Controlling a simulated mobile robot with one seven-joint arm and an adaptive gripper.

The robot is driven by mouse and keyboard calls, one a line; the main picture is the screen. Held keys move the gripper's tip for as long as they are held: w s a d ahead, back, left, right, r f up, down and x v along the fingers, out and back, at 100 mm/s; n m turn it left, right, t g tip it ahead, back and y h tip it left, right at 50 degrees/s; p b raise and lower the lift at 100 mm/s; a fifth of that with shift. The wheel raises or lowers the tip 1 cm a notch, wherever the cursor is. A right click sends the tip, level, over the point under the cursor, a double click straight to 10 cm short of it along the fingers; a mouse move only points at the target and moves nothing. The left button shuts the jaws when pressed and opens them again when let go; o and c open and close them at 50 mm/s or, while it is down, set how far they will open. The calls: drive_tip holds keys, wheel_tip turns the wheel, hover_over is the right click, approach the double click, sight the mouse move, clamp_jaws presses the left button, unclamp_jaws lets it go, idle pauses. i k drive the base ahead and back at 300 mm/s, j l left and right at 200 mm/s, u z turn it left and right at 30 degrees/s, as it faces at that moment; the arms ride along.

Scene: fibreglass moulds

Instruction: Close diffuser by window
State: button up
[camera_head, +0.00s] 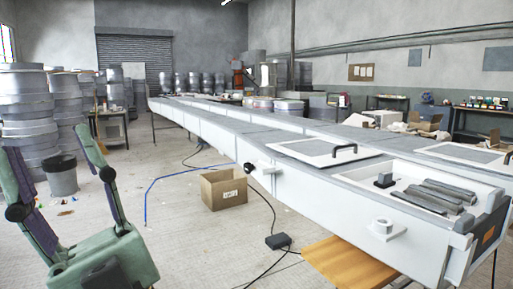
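My gripper (47,150) is at the left, green with dark joints, its two fingers pointing up and spread wide apart. Nothing is between them. Nothing in view is clearly recognisable as a diffuser. A narrow strip of window (7,45) shows at the upper left edge. A long white mould (225,130) runs from the back to the right front. A flat panel (310,151) with a black handle (345,149) lies on its top. An open recess (395,187) at its near end holds dark grey pieces (445,195). My gripper is well left of the mould.
A cardboard box (224,190) stands on the floor beside the mould. A black box (278,241) and cables lie nearby. A dark bin (60,176) and stacked grey drums (27,120) stand at left. A wooden board (345,265) is under the near end.

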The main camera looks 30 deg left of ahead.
sight(321, 152)
drive_tip(key=u, duration=0.45)
drive_tip(key=i+l+u, duration=0.4)
drive_tip(key=l, duration=0.25)
drive_tip(key=i+l+u, duration=0.2)
drive_tip(key=l, duration=0.15)
drive_tip(key=i+l+u, duration=0.2)
drive_tip(key=l, duration=0.2)
